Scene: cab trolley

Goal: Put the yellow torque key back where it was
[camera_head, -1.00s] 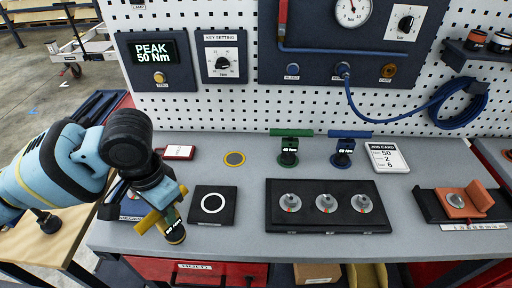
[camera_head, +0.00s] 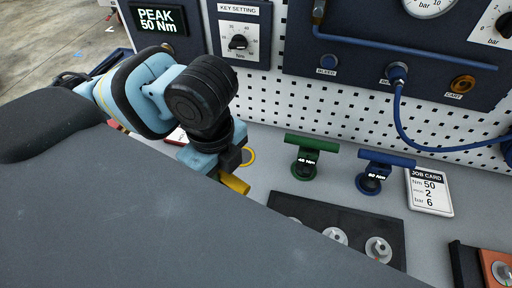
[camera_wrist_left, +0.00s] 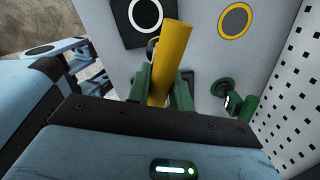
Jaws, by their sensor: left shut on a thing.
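My left gripper (camera_head: 232,166) is shut on the yellow torque key. The yellow bar of the key (camera_head: 235,183) sticks out below the gripper in the head view. In the left wrist view the yellow bar (camera_wrist_left: 172,60) runs up between the fingers (camera_wrist_left: 161,88); its lower end is hidden. A flat yellow ring (camera_head: 250,157) is marked on the grey bench, partly covered by the gripper in the head view. The yellow ring also shows whole and empty in the left wrist view (camera_wrist_left: 235,20), apart from the key. My right gripper is not in view.
A green key (camera_head: 304,160) and a blue key (camera_head: 372,172) stand right of the ring. A large dark grey shape hides the lower left. The perforated wall rises behind.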

